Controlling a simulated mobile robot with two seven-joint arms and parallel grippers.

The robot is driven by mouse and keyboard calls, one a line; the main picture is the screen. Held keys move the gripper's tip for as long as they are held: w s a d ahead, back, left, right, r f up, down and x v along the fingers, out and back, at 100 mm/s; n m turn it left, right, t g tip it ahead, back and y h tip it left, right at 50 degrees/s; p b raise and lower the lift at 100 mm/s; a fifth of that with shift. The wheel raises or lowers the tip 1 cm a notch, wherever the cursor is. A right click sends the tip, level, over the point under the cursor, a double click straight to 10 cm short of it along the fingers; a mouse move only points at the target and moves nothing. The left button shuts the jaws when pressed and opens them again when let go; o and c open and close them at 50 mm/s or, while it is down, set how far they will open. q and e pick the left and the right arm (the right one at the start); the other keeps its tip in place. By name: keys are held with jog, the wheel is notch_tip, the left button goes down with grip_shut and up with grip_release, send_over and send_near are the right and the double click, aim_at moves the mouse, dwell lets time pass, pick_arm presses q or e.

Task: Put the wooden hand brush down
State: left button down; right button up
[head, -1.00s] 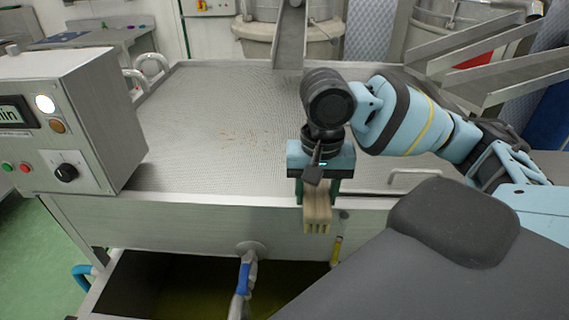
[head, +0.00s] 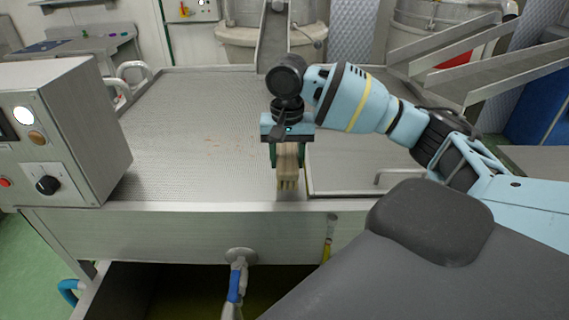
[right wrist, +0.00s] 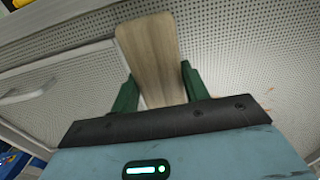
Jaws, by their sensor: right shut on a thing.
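The wooden hand brush (head: 288,177) hangs bristles down from my right gripper (head: 288,158). In the head view it appears over the perforated metal worktop, just behind the front edge. I cannot tell whether the bristles touch the surface. In the right wrist view the brush's pale wooden back (right wrist: 152,50) lies between the two green fingers (right wrist: 158,88), which are shut on it. My left gripper is not in view.
The perforated worktop (head: 190,130) is clear apart from scattered brown crumbs. A control box (head: 75,130) stands on the left. A lid with a handle (head: 345,165) lies to the right of the brush. A valve with a blue handle (head: 236,283) is below the front edge.

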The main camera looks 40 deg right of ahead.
aim_at(285, 150)
jog(key=shift+w+d+f, duration=0.1)
jog(key=shift+w+d, duration=0.2)
jog(key=shift+w, duration=0.25)
jog(key=shift+w+d, duration=0.25)
jog(key=shift+w, duration=0.3)
jog(key=shift+f, duration=1.8)
jog(key=o, duration=0.9)
jog(key=shift+f, duration=0.15)
notch_tip(285, 150, up, 12)
jog(key=shift+s+a+r, duration=0.1)
jog(key=shift+r, duration=0.1)
jog(key=shift+f, duration=0.1)
